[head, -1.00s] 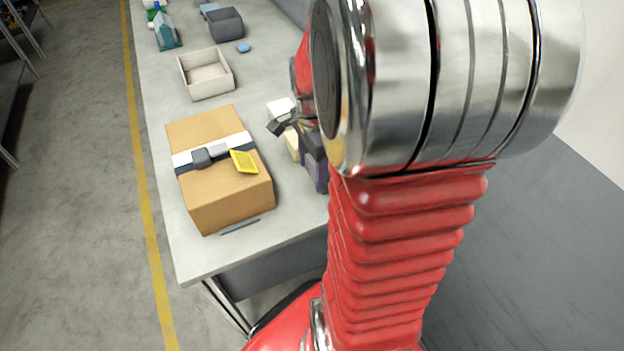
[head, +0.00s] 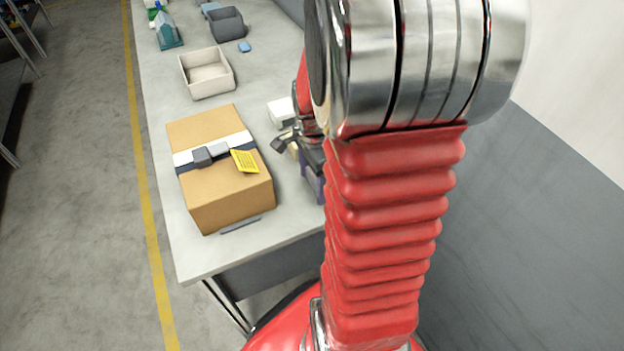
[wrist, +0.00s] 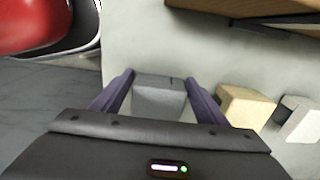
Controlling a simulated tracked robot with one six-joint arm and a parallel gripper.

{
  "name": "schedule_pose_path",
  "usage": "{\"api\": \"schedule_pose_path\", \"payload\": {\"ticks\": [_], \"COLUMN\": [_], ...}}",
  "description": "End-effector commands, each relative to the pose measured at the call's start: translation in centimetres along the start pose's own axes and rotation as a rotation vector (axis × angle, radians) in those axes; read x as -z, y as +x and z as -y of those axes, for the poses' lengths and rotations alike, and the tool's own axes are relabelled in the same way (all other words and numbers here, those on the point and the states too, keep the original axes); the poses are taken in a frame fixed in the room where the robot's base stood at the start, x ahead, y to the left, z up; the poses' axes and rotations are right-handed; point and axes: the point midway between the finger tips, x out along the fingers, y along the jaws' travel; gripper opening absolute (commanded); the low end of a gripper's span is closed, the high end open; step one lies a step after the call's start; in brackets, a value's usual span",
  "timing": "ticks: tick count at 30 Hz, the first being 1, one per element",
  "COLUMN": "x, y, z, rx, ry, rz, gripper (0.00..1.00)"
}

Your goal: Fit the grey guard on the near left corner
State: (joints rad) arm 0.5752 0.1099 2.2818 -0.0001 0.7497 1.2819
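The grey guard (wrist: 158,98) is a small block on the pale tabletop in the wrist view. My gripper (wrist: 160,76) has its two purple fingers on either side of it, apart, with narrow gaps beside its nearer part. Whether the tips touch it is unclear. In the head view my arm hides the guard and most of the gripper; a purple part (head: 313,185) shows right of the box. The cardboard box (head: 235,200) has white and dark straps, a grey buckle (head: 203,156) and a yellow label (head: 245,161). Its near left corner looks bare.
A cream block (wrist: 246,107) and a white block (wrist: 296,120) stand right of the guard. A thin grey strip (head: 240,225) lies along the box's near side. An open tray (head: 188,82) and grey bin (head: 226,24) stand farther back. The table's near left is clear.

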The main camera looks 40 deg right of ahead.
Motion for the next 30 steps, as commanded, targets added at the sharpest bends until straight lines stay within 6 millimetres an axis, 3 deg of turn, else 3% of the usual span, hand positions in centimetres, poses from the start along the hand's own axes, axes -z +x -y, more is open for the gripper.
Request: {"api": "schedule_pose_path", "payload": {"ticks": [4,17,30], "x": [0.0,0.1,-0.1], "y": [0.0,-1.0,-7.6], "z": [0.0,0.1,-0.3], "rx": [0.000,0.002,0.005], "ry": [0.000,0.001,0.001], "rz": [0.000,0.000,-0.001], "gripper": [0.77,0.77,0.77]}}
